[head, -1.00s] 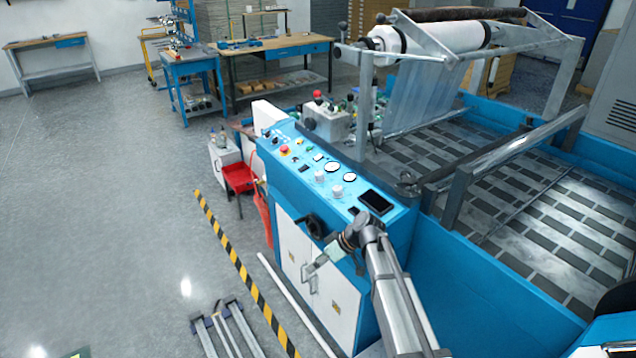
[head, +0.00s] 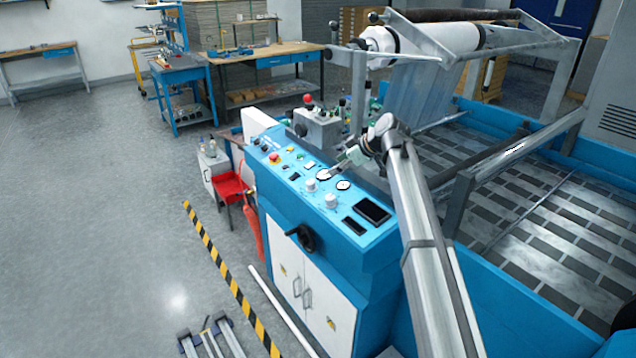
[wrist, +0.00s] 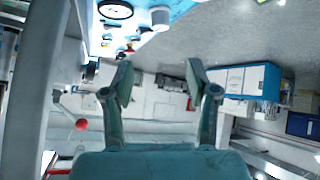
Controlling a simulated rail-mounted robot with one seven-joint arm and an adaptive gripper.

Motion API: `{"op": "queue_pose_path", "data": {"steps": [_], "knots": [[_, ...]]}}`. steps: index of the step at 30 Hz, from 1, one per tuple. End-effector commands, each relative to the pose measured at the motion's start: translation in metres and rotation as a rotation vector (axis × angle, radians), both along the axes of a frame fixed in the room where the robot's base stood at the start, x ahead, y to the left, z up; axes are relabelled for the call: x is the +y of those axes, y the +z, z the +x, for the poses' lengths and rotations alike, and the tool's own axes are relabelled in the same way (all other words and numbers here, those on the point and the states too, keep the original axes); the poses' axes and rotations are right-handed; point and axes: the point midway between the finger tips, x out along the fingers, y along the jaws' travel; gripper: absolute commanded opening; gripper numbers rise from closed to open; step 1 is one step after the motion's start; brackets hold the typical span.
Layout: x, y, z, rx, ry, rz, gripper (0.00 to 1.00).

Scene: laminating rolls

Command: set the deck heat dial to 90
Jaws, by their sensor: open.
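The blue control panel (head: 295,190) carries two white knobs, one nearer the middle (head: 310,185) and one closer to the screen (head: 331,200). I cannot tell which is the deck heat dial; labels and settings are too small to read. My gripper (head: 338,167) is over the panel's back edge, near the round gauges and behind the knobs, apart from both. In the wrist view my gripper (wrist: 160,82) is open with nothing between its fingers. A white knob (wrist: 160,17) and a gauge (wrist: 115,9) show at the top of that view, beyond the fingertips.
Two round gauges, one left (head: 322,173) and one right (head: 344,184), sit behind the knobs. A red button (head: 274,158) is farther left and a dark screen (head: 372,210) lies right. A black handwheel (head: 303,237) juts from the front. A grey block with a red-topped lever (head: 309,100) stands behind.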

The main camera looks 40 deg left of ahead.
Motion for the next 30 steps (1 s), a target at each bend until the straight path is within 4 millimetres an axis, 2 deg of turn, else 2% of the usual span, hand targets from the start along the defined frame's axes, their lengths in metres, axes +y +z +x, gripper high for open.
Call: {"op": "queue_pose_path", "data": {"steps": [18,24,30], "knots": [[0.085,-0.079,-0.001,0.003,0.000,-0.002,0.58],[0.105,-0.099,-0.002,0.001,0.000,0.000,0.58],[0.112,-0.109,-0.003,0.002,-0.001,0.000,0.58]]}}
